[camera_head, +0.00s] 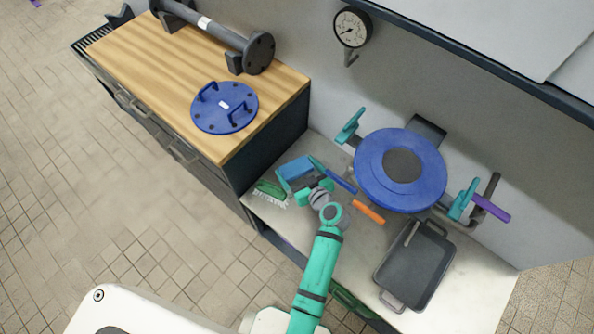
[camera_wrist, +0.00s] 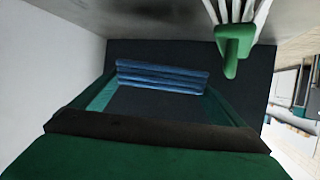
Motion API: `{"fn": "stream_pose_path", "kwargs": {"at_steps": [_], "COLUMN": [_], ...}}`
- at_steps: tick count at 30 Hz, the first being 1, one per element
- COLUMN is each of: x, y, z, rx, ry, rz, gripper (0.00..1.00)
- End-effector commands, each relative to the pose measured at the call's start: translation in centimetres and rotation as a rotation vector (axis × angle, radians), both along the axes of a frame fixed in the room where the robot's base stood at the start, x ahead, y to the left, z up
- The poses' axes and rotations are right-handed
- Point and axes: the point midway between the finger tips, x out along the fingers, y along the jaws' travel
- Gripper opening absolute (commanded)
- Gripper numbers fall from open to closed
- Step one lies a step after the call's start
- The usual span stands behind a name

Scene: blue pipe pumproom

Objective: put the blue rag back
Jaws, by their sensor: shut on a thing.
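The blue rag (camera_head: 297,169) looks like a folded block in the head view, at the left end of the pale bench. My gripper (camera_head: 303,176) is shut on it, with one teal finger on each side. In the wrist view the folded layers of the rag (camera_wrist: 160,77) show between my fingertips (camera_wrist: 158,92), in front of a dark panel. I cannot tell whether the rag touches the bench.
A green brush (camera_head: 271,187) with white bristles lies close left of my gripper; it also shows in the wrist view (camera_wrist: 233,45). A blue-handled item (camera_head: 341,181), an orange item (camera_head: 369,212) and a dark tray (camera_head: 415,266) are to the right. The wood-topped cabinet (camera_head: 150,75) stands left.

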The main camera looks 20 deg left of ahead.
Motion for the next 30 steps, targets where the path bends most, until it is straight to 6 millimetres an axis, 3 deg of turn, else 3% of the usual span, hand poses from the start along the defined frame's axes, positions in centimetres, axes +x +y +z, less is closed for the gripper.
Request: {"fn": "stream_pose_path", "kwargs": {"at_steps": [6, 30], "x": [0.3, 0.3], "y": [0.2, 0.2], "z": [-2.2, -3.5], "rx": [0.000, -0.002], "ry": [0.000, 0.001], "rz": [0.000, 0.000], "gripper": [0.67, 0.67]}}
